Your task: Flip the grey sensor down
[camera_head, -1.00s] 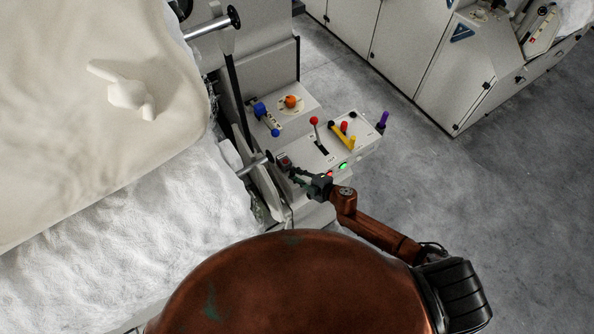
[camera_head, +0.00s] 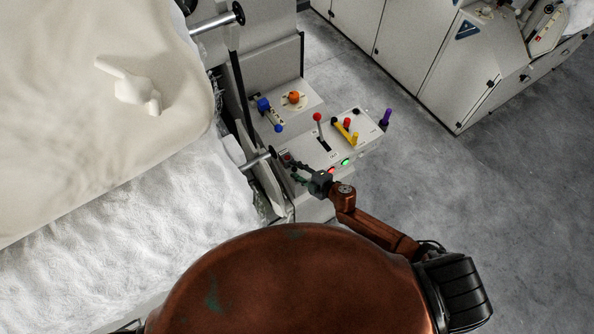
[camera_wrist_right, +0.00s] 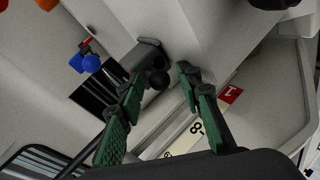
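A dark grey piece with a round black knob, which looks like the grey sensor (camera_wrist_right: 146,54), sticks out from the pale machine wall in the right wrist view. I cannot make it out surely in the head view. My right gripper (camera_wrist_right: 158,77) has two green-padded fingers, set apart, with the black knob showing between their tips. I cannot tell whether a finger touches it. In the head view the right gripper (camera_head: 296,167) is small, at the near left end of the control panel. My left gripper is not in view.
The control panel (camera_head: 322,153) carries a red-knobbed lever (camera_head: 318,117), a yellow lever (camera_head: 345,131), a green light (camera_head: 346,162) and a purple handle (camera_head: 386,117). A blue-knobbed lever (camera_head: 264,104) and an orange knob (camera_head: 294,97) stand behind. White fibre (camera_head: 120,225) lies left. Floor is clear at right.

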